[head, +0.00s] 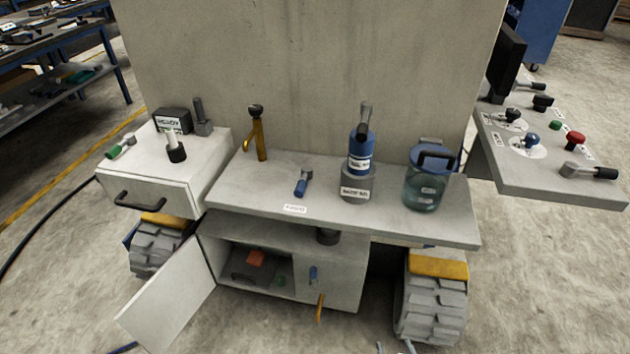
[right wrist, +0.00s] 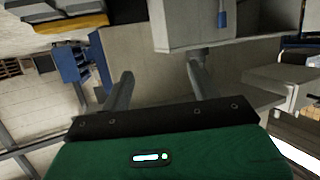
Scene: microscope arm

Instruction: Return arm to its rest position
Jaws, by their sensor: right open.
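My right gripper shows only as two grey fingertips at the bottom edge of the head view (head: 395,348), below the bench. In the right wrist view the right gripper (right wrist: 160,70) has its fingers wide apart with nothing between them. No part is clearly recognisable as a microscope arm. A blue upright device with a grey lever on top (head: 361,147) stands on a labelled grey base on the bench. A yellow post with a black knob (head: 257,135) stands at the bench's back left. My left gripper is out of view.
The grey bench (head: 330,207) also holds a short blue-handled lever (head: 302,184) and a blue-lidded jar (head: 424,180). Below it, a cabinet door (head: 175,300) hangs open. A white drawer unit (head: 150,190) stands left, a control panel (head: 550,180) right. Tracked wheels flank the cabinet.

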